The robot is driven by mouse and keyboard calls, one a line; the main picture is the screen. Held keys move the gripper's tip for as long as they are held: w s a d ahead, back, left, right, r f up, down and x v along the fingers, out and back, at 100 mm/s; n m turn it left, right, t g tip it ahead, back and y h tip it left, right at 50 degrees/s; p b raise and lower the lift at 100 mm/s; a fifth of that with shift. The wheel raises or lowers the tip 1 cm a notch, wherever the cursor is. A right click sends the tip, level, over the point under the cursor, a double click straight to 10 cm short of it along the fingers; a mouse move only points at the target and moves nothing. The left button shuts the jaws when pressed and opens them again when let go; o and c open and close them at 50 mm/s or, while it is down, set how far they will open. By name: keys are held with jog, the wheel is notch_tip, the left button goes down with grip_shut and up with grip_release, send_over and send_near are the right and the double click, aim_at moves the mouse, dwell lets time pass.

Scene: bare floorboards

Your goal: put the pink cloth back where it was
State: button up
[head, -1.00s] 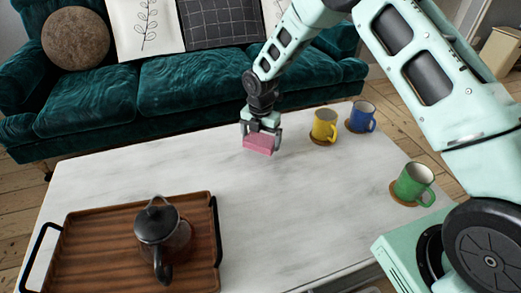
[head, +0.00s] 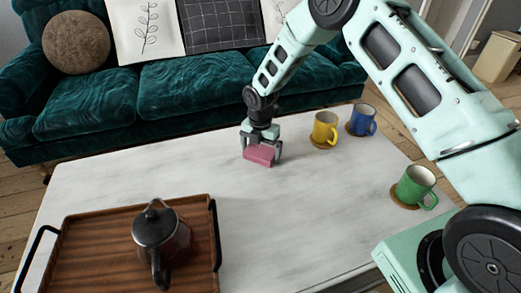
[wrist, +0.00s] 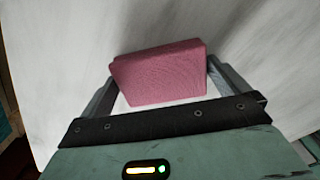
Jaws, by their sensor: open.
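The pink cloth (head: 259,155) is a folded block on the white marble table (head: 110,175), toward its far side and left of the yellow mug. In the wrist view the pink cloth (wrist: 162,75) lies between the fingertips. My gripper (head: 261,150) is open and low over the table, with its fingers on either side of the cloth. Whether the fingers touch the cloth I cannot tell. In the wrist view my gripper (wrist: 160,85) shows both fingers apart.
A yellow mug (head: 325,129), a blue mug (head: 362,120) and a green mug (head: 415,186) stand on round coasters to the right. A wooden tray (head: 90,250) with a dark teapot (head: 160,236) is at the front left. A green sofa (head: 200,93) stands behind. The table's middle is clear.

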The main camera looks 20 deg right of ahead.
aim_at(261, 150)
notch_tip(261, 150, up, 12)
jog(key=f+p, duration=0.1)
jog(key=p, duration=0.2)
jog(key=s+a+r+m, duration=0.4)
jog(key=s+a+r, duration=0.2)
jog(key=s+r, duration=0.15)
jog(key=s+r+m, duration=0.3)
jog(key=s+m, duration=0.2)
jog(key=s, duration=0.5)
jog(key=s+r+m, duration=0.3)
jog(key=s+m, duration=0.2)
jog(key=s, duration=0.4)
jog(key=s+r+m, duration=0.3)
jog(key=s+m, duration=0.2)
jog(key=s, duration=0.5)
jog(key=shift+s+a+r+y, duration=0.15)
jog(key=shift+s+r+y, duration=0.15)
jog(key=shift+s+r, duration=0.05)
jog(key=shift+r, duration=0.1)
notch_tip(261, 150, up, 22)
jog(key=p, duration=2.1)
jog(key=shift+p, duration=0.4)
